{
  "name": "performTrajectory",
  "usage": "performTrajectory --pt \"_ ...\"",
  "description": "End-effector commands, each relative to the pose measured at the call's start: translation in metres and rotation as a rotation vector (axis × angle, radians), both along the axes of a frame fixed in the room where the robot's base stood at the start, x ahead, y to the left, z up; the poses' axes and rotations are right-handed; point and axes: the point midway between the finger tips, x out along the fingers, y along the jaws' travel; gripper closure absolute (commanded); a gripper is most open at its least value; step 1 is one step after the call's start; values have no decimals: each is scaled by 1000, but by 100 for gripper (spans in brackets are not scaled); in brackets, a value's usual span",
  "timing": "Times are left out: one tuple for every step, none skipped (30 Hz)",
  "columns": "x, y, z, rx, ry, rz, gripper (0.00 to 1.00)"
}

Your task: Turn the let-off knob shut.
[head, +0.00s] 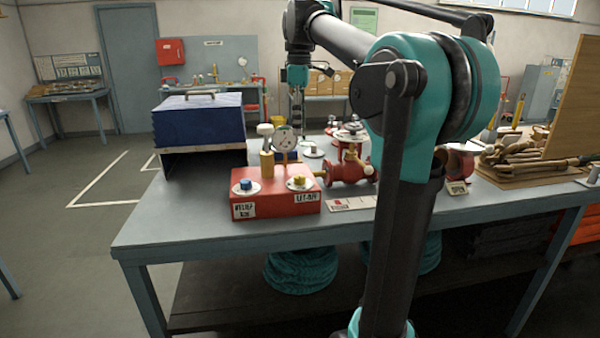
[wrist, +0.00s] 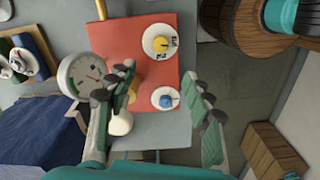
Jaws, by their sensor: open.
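The let-off knob is a small yellow knob (head: 299,181) on a pale round dial, at the right of the top of a red box (head: 274,205). The box's front label there reads LET-OFF. In the wrist view the yellow knob (wrist: 161,43) lies ahead of the fingertips. My gripper (head: 297,108) hangs above and behind the box, pointing down. In the wrist view my gripper (wrist: 158,76) is open and empty, its fingers spread over the box and apart from the knob. A blue knob (wrist: 166,101) sits between them in the picture, on the lower part of the box.
A pressure gauge (head: 285,138) and a brass post with a pale cap (head: 265,130) rise behind the knobs. A red valve (head: 350,165) joins the box at right. A dark blue case (head: 198,118) stands at left. The bench's front left is clear.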

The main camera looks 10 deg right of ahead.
Motion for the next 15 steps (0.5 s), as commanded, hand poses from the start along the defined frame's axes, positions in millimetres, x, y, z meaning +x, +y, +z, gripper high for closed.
performTrajectory --pt "0 0 -9 0 0 0 49" --pt "-1 0 -15 0 0 -1 49" --pt "0 0 -23 0 0 -1 49" --pt "0 0 -29 0 0 -1 49" --pt "0 0 -35 0 0 -1 49" --pt "-1 0 -43 0 -1 -1 49" --pt "0 0 -49 0 -1 -1 49" --pt "0 0 -55 0 -1 -1 49" --pt "0 0 -63 0 -1 -2 49" --pt "0 0 -69 0 -1 -2 49" --pt "0 0 -75 0 -1 -2 49" --pt "0 0 -83 0 -1 -2 49" --pt "0 0 -89 0 -1 -2 49" --pt "0 0 -95 0 -1 -2 49" --pt "0 0 -103 0 -1 -2 49"
